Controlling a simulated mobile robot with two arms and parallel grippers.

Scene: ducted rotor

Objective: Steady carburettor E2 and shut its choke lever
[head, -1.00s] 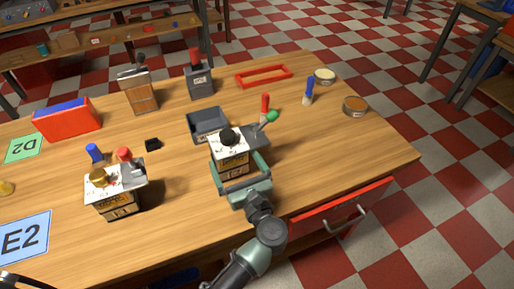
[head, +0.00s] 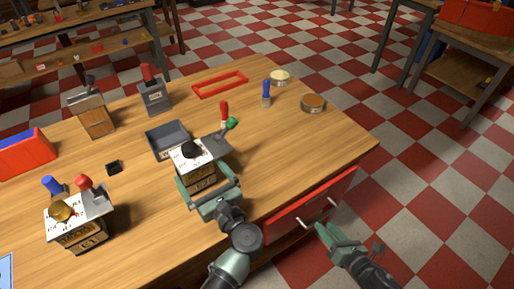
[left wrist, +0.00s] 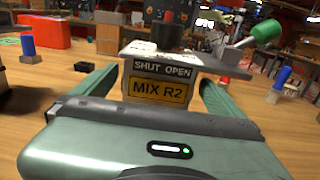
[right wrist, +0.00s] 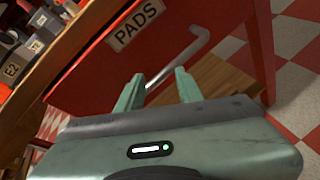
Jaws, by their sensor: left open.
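A carburettor-like unit (head: 201,157) with a white top, black knob and green-tipped lever (head: 231,124) stands upright on the bench. In the left wrist view its yellow plate (left wrist: 160,91) reads MIX R2, under a SHUT OPEN strip; the lever leans right, to the OPEN side. My left gripper (head: 208,195) is open, its fingers on either side of this unit's lower front; I cannot tell whether they touch it. My right gripper (head: 322,232) is open at the drawer handle (right wrist: 180,60).
The red drawer (head: 310,205) under the bench edge bears a PADS label (right wrist: 137,24). A grey tray (head: 167,141), a black block (head: 114,167), a red frame (head: 220,84) and two round tins (head: 313,103) lie on the bench.

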